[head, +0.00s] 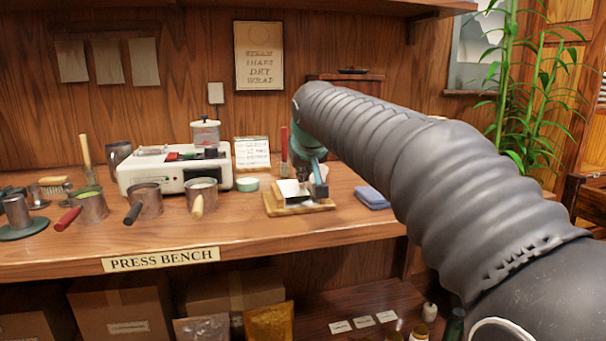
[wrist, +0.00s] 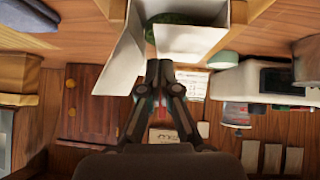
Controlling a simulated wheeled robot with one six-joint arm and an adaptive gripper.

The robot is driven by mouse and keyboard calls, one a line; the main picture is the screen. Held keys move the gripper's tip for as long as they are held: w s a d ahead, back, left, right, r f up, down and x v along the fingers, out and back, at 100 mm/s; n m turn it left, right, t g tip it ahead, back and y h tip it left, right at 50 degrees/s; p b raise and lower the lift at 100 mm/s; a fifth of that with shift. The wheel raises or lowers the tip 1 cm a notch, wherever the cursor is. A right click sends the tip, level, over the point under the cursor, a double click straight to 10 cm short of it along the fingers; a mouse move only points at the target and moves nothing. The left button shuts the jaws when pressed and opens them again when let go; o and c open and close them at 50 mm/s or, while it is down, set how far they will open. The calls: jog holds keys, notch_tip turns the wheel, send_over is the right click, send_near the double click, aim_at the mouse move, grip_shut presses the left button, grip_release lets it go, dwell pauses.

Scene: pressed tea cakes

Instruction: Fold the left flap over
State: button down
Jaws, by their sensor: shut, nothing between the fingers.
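The white wrapping paper (head: 290,191) sits on a small wooden board (head: 300,208) on the press bench. In the wrist view the paper (wrist: 190,45) shows upturned flaps, with a dark green cake (wrist: 172,19) partly visible between them. My gripper (head: 304,178) is at the paper, partly hidden in the head view. In the wrist view my gripper (wrist: 160,66) has its fingertips together and empty, close to the paper's edge; whether they touch it is unclear.
A white machine (head: 170,172) stands left of the board, with several handled metal cups in front. A round pale green tin (head: 247,184) is just left of the board. A folded blue cloth (head: 371,196) lies to the right. The bench front right of the board is clear.

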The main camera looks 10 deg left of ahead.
notch_tip(320, 180, up, 3)
jog(key=shift+f, duration=0.1)
jog(key=d+v, duration=0.1)
jog(key=v, duration=0.8)
jog(key=s+d+f+m+g+h, duration=0.1)
jog(key=s+d+f+m, duration=0.1)
jog(key=s+d+f, duration=0.95)
jog(key=s+d+f+m, duration=0.1)
jog(key=s+d+f, duration=0.2)
jog(key=s+f, duration=0.2)
jog(key=s+d+f+g, duration=0.1)
jog(key=s+d+f, duration=0.2)
jog(key=s+f, duration=0.3)
jog(key=s+d+f+m+g+h, duration=0.1)
jog(key=s+d+f, duration=0.2)
jog(key=s+f, duration=0.3)
jog(key=shift+s+d+f+m, duration=0.2)
jog(key=shift+f+m, duration=0.1)
jog(key=shift+f, duration=0.4)
